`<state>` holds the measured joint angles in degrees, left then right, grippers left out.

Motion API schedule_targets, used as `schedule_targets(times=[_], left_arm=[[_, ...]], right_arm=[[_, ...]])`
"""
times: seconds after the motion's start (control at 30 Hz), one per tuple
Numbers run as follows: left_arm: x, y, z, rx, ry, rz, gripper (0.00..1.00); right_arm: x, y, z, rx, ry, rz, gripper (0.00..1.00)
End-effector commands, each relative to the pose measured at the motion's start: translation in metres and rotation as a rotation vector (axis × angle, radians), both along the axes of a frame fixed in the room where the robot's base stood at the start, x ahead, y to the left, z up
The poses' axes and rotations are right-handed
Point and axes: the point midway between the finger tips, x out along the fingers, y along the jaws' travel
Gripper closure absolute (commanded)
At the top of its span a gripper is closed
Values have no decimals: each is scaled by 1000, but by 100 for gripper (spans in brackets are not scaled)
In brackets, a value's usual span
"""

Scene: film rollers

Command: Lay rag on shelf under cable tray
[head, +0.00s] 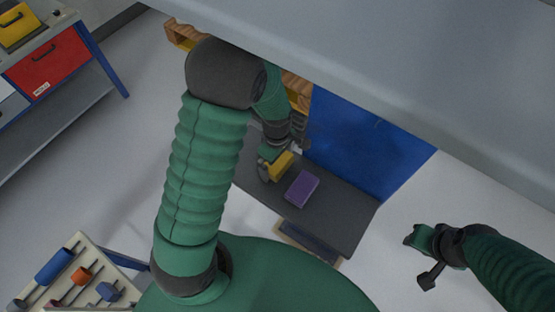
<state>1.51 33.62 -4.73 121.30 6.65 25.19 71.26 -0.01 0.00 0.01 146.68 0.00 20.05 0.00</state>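A dark grey shelf (345,213) lies low beneath the large grey overhead body (400,80), which may be the cable tray. A purple, flat rectangular piece (301,188) lies on the shelf; it may be the rag, but its material is unclear. My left gripper (277,160) is over the shelf, just up and left of the purple piece. A small yellow block-like piece (282,164) shows at its fingers; I cannot tell whether it is gripped. My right gripper (420,258) is open and empty, right of the shelf over the pale floor.
A blue panel (360,145) stands behind the shelf. Wooden pallet-like boards (188,36) show beyond my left arm. A workbench with a red drawer (48,63) is at upper left. A tool board (75,275) is at lower left.

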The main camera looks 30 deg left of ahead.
Motion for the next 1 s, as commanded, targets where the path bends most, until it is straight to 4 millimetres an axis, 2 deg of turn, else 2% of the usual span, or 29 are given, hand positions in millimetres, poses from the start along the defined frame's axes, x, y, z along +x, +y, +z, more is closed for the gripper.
schedule_targets(times=[0.17, 0.5, 0.6, 0.73, 0.77, 0.87, 1.0], left_arm=[[1, -1, 12, 1, -3, -1, 0], [1, 0, 95, 0, -6, -1, 0], [1, 1, 112, 1, -3, -1, 0], [-2, 0, 120, 0, -6, -44, 0], [-5, -2, 120, 1, -14, -91, 0], [-21, -10, 114, 12, -62, -387, 0], [-51, -25, 104, 75, -144, -947, 0]], right_arm=[[0, 0, -1, 0, 0, 0, 64], [0, 0, -8, 0, 0, 0, 64], [0, 0, -9, 0, 0, 0, 64], [0, 0, -9, 0, 0, 0, 64], [0, 0, -9, 0, 0, 0, 64], [0, 0, -9, 0, 0, 0, 64], [0, 0, -9, 0, 0, 0, 64]])
